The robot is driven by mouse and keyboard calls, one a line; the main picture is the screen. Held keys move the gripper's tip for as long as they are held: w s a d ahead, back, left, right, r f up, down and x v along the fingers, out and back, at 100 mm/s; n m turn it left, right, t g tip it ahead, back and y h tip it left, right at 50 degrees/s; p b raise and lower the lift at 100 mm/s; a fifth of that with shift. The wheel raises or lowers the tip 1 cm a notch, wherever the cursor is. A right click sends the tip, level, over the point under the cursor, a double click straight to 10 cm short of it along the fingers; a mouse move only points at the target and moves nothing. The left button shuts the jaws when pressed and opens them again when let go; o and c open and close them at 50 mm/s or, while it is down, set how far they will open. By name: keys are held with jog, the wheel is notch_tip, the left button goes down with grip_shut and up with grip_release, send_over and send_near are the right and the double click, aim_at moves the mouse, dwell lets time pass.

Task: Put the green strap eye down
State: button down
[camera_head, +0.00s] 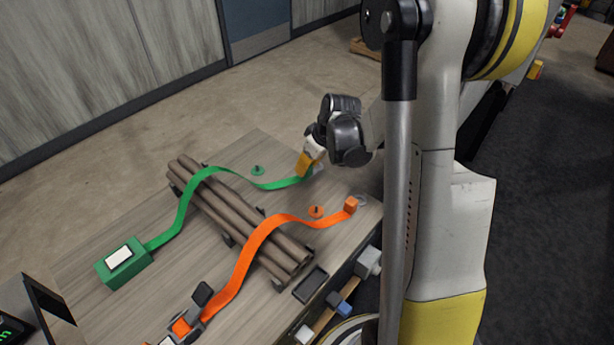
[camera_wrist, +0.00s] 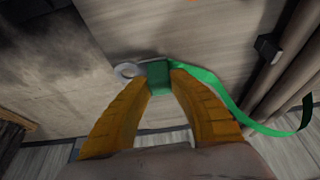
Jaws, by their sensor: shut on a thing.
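The green strap (camera_head: 184,208) runs from a green box (camera_head: 124,262) over a bundle of brown logs to my gripper (camera_head: 309,164) near the table's back right edge. In the wrist view my gripper (camera_wrist: 160,82) has its yellow fingers shut on the green strap eye (camera_wrist: 158,72), a green block with a grey ring (camera_wrist: 127,70) at its left. The green strap also trails off to the right there (camera_wrist: 228,100). A green disc with a dark peg (camera_head: 258,170) is on the table left of my gripper. Whether the eye touches the tabletop I cannot tell.
The log bundle (camera_head: 235,210) lies across the table (camera_head: 215,290). An orange strap (camera_head: 252,247) crosses it, its end block (camera_head: 351,204) near the right edge. An orange disc with a peg (camera_head: 317,211) and a dark tray (camera_head: 311,284) are nearby.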

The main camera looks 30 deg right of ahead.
jog(key=shift+f+b, duration=0.6)
jog(key=shift+f, duration=0.95)
jog(key=shift+f, duration=0.1)
jog(key=c, duration=1.3)
grip_release()
jog(key=shift+o, duration=0.2)
jog(key=p+v, duration=0.5)
jog(key=v, duration=0.7)
jog(key=s+a+r+m+t+h, duration=0.1)
jog(key=s+a+r+m+t, duration=0.1)
jog(key=s+a+r, duration=1.1)
jog(key=s+a+m, duration=0.1)
jog(key=a, duration=0.2)
jog(key=shift+s+a+m+t, duration=0.2)
jog(key=shift+m+t, duration=0.1)
jog(key=shift+t, duration=0.1)
